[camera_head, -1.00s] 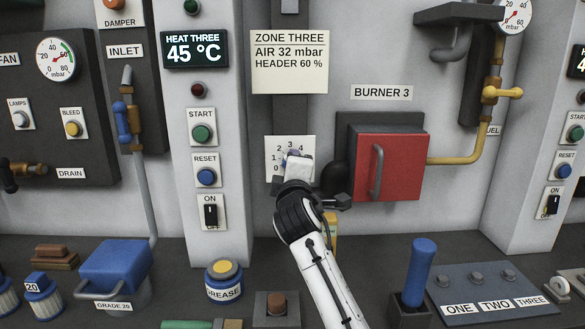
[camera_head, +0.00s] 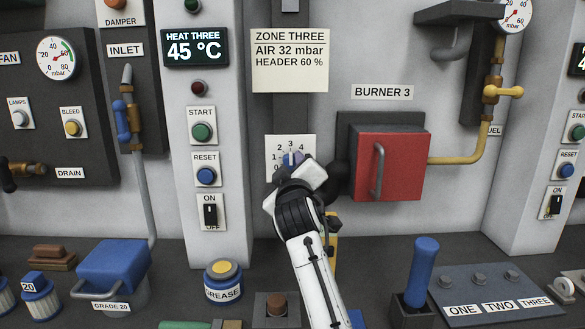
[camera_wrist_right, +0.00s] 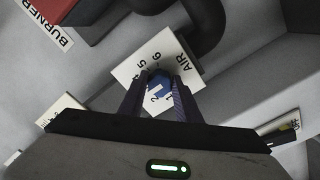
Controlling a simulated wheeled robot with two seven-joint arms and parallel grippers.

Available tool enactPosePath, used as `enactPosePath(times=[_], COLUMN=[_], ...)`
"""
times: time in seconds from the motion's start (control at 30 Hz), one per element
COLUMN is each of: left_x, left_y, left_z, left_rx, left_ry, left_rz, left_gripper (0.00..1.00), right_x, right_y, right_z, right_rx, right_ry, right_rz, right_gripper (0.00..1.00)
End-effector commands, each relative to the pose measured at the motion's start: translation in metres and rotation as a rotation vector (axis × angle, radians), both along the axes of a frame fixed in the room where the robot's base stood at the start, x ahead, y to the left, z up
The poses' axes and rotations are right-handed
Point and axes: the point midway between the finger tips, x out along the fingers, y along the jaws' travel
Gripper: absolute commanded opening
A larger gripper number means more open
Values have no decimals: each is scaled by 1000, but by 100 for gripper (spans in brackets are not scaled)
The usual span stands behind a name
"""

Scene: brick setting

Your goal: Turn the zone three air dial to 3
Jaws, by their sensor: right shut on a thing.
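The zone three air dial is a blue knob (camera_head: 291,158) on a white numbered plate (camera_head: 281,142), left of the red burner box in the head view. The digits 2, 3 and 4 show along its top. A pale mark on the knob points up, roughly toward 3. My right gripper (camera_wrist_right: 158,92) is shut on the knob, one dark finger on each side in the right wrist view. The knob (camera_wrist_right: 159,82) shows between the fingertips there, with part of the plate (camera_wrist_right: 180,53). My gripper hides the plate's lower part in the head view. My left gripper is out of view.
The red burner box (camera_head: 391,166) with its grey handle stands close right of my right gripper. A dark pipe (camera_head: 338,180) bends between them. A pillar with START, RESET and ON controls (camera_head: 204,172) stands left. The zone three note (camera_head: 290,80) hangs above.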

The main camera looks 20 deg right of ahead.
Motion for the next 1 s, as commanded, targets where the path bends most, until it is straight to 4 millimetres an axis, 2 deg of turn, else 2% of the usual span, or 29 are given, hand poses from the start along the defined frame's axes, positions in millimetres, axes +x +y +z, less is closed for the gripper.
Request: enactPosePath(times=[0.4, 0.43, 0.53, 0.87, 1.0], left_x=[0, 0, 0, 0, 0], left_y=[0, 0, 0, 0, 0], left_z=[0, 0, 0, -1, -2], left_rx=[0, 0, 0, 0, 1], left_ry=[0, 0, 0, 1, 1], left_rz=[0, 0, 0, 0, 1], left_gripper=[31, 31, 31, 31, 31], right_x=[0, 0, 0, -1, -13], right_y=[0, 0, 0, 1, 4], right_z=[-2, -2, -2, -1, -1], right_rx=[9, 8, 8, 7, 8], right_ry=[3, 3, 2, -1, -3], right_rz=[1, 1, 0, 0, 1], right_gripper=[8, 32, 49, 49, 49])
